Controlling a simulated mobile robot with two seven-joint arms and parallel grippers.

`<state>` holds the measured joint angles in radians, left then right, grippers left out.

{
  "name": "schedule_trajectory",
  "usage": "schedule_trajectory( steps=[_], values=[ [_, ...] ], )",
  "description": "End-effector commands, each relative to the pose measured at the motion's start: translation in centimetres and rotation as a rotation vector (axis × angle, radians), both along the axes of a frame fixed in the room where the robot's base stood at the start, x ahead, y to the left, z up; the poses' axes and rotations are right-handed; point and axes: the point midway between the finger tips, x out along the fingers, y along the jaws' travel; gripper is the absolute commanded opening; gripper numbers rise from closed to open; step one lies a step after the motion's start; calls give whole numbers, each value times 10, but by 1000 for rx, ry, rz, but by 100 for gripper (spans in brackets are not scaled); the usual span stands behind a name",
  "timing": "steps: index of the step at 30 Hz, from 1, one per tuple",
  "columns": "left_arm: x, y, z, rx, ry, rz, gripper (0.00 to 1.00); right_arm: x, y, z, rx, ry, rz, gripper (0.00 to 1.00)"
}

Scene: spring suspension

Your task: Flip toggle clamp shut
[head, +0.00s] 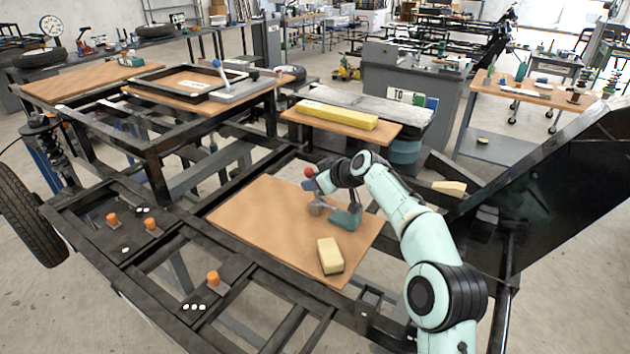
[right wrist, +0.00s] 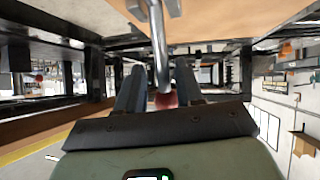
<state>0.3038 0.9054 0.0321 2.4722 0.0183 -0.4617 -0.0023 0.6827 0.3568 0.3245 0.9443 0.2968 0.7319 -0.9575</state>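The toggle clamp's red ball knob (head: 309,172) shows above the wooden board (head: 262,208) in the middle of the head view. My right gripper (head: 318,183) is at this knob and partly hides the clamp. In the right wrist view the red knob (right wrist: 166,99) sits between the two fingers (right wrist: 158,88), at the end of a bare metal lever (right wrist: 157,40). The fingers are apart, with a gap visible beside the knob; firm contact is not visible. The clamp's grey metal part (head: 318,208) rests on the board below. My left gripper is not in view.
A yellow-tan block (head: 330,256) lies on the board's front part. A long yellow block (head: 337,115) lies on a shelf behind. A blue-knobbed lever (head: 217,64) stands at a black frame at back left. Dark frame rails (head: 240,275) and orange-capped pegs (head: 213,278) lie front left.

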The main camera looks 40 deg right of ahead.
Motion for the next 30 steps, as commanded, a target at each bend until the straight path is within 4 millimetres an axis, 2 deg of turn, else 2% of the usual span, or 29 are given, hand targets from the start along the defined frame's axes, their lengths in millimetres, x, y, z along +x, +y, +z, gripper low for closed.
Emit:
schedule_trajectory(
  steps=[5,15,21,30],
  values=[
    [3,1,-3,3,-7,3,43,-12,-1,8,-1,1,-2,37],
    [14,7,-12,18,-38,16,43,-72,-4,50,-4,0,-6,37],
    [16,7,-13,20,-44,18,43,-99,-5,70,-4,0,-4,37],
    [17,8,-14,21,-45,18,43,-111,-5,78,-2,0,-2,37]
  ],
)
